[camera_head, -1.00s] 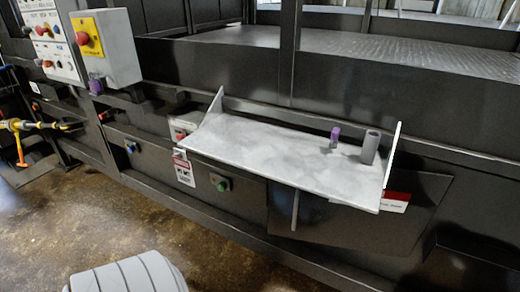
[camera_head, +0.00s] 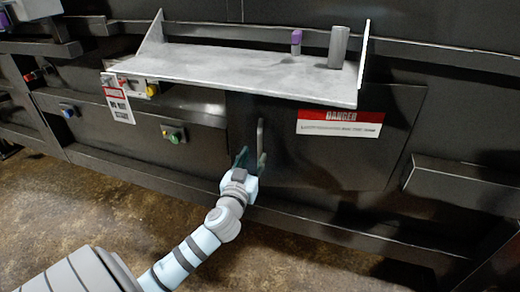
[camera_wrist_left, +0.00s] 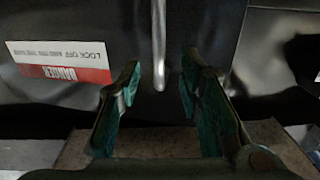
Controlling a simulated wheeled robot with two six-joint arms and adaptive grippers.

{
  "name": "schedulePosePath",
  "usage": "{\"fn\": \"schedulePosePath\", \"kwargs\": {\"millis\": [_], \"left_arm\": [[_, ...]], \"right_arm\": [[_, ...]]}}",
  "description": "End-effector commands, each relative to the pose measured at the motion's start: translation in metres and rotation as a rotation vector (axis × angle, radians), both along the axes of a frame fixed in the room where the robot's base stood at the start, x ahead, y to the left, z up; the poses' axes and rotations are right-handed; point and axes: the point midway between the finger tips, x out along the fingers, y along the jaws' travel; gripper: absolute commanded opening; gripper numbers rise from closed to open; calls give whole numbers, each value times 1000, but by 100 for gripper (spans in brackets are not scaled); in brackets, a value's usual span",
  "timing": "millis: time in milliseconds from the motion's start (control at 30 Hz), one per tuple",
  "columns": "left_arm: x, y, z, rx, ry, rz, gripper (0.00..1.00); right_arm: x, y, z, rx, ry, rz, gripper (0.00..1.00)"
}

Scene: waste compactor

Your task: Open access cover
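The access cover (camera_head: 300,160) is a dark, flat panel under the grey shelf, with a red and white DANGER label (camera_head: 340,123). It looks closed against the machine front. Its vertical metal bar handle (camera_head: 260,134) stands near the cover's left side. My left gripper (camera_head: 251,160) is open at the handle's lower end. In the left wrist view, the handle (camera_wrist_left: 159,45) points in between the two green fingers of the left gripper (camera_wrist_left: 161,88), with a gap on both sides; the label (camera_wrist_left: 60,62) appears upside down. My right gripper is not in view.
The grey shelf (camera_head: 230,72) juts out above the cover and holds a purple-topped item (camera_head: 296,42) and a grey cylinder (camera_head: 338,47). A green button (camera_head: 174,136) and a warning tag (camera_head: 118,103) are to the left. A dark ledge (camera_head: 465,185) protrudes at right. The floor in front is bare.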

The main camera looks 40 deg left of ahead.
Motion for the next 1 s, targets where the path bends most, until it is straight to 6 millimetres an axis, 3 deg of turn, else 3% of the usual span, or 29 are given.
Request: {"fn": "schedulePosePath", "kwargs": {"millis": [100, 300, 633, 833, 1000], "left_arm": [[30, 12, -2, -1, -2, 1, 33], [60, 24, -2, -2, 1, 0, 33], [66, 26, -1, -2, 1, -2, 33], [66, 26, -1, -2, 1, -2, 1], [66, 26, -1, -2, 1, -2, 0]], "right_arm": [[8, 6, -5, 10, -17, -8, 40], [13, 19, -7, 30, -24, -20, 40], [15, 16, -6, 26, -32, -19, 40], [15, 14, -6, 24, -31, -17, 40], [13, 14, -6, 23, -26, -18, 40]]}}
